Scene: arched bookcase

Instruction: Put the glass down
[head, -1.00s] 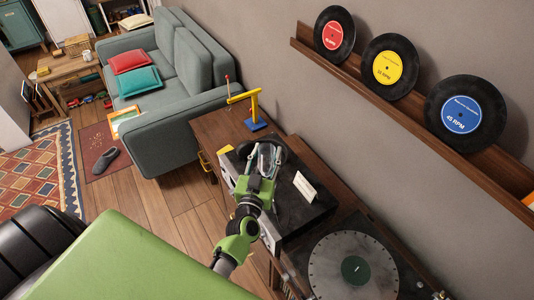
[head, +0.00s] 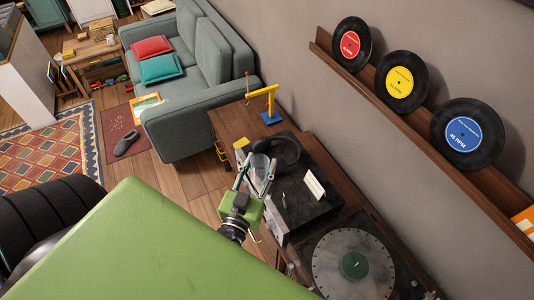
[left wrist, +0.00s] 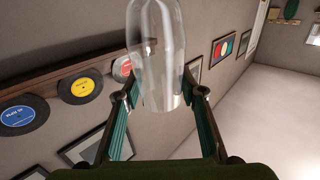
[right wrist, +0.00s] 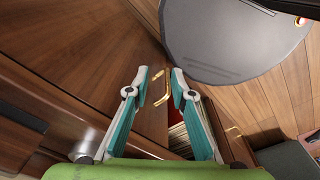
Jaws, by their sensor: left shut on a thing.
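A clear glass (head: 261,163) is between the fingers of my left gripper (head: 256,176), which is shut on it. In the head view they appear over the left side of a black-topped box on the wooden cabinet (head: 233,127); the gap beneath the glass cannot be judged. In the left wrist view, the glass (left wrist: 158,50) stands out beyond the fingertips of the left gripper (left wrist: 158,92). My right gripper (right wrist: 160,72) shows only in the right wrist view, open and empty, in front of wooden cabinet fronts.
Black headphones (head: 279,150) and a white card (head: 314,184) lie on the black-topped box (head: 300,212). A yellow and blue stand (head: 268,104) is behind it. A turntable (head: 330,264) is at the near right. Records stand on the wall shelf (head: 418,120) above.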

